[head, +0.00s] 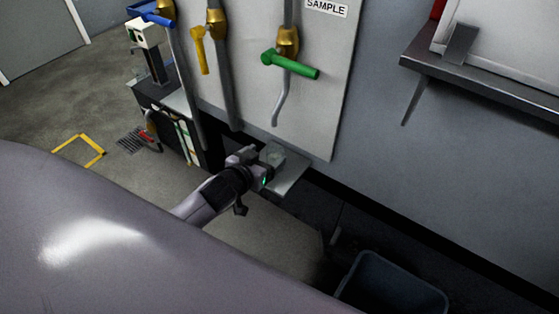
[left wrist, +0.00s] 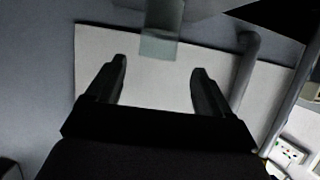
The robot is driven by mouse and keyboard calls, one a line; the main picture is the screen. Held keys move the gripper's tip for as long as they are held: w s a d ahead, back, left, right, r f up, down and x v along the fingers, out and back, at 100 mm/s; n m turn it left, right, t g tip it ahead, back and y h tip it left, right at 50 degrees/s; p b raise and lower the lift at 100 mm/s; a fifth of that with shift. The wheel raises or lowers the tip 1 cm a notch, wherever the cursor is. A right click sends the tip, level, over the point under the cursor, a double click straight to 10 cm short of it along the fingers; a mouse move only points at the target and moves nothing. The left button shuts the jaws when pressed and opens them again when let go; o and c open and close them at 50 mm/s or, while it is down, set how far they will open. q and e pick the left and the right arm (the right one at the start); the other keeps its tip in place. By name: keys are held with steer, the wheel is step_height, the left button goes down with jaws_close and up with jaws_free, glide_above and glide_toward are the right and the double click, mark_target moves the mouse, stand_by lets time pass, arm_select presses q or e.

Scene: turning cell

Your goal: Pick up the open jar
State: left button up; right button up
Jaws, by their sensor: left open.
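The open jar (head: 281,157) looks like a clear, slightly greenish glass vessel on a small grey shelf (head: 291,178) below the sample panel. In the left wrist view, the greenish glass of the jar (left wrist: 159,46) shows beyond the fingertips, roughly centred between them. My left gripper (head: 265,168) is close beside the jar in the head view and partly covers it. In the left wrist view its two fingers (left wrist: 158,66) are spread with nothing between them. The jar's rim is too small and dim to make out. My right gripper is in neither view.
A white panel (head: 325,85) marked SAMPLE carries pipes and a green-handled valve (head: 290,65) above the shelf. A blue-grey bin (head: 395,288) stands on the floor below right. A metal wall ledge (head: 480,82) juts out at upper right. A dark cabinet (head: 170,130) stands at left.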

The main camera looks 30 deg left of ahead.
mark_target(279, 150)
arm_select(q)
steer(key=shift+d+f+b+x, duration=0.15)
steer(key=shift+b+x, duration=0.15)
steer(key=shift+x, duration=1.1)
steer(key=shift+d+f+b+x, duration=0.15)
steer(key=shift+b+x, duration=0.15)
steer(key=shift+x, duration=1.1)
steer(key=shift+s, duration=0.2)
steer(key=shift+c, duration=0.3)
steer(key=c, duration=1.1)
steer(key=shift+o, duration=0.2)
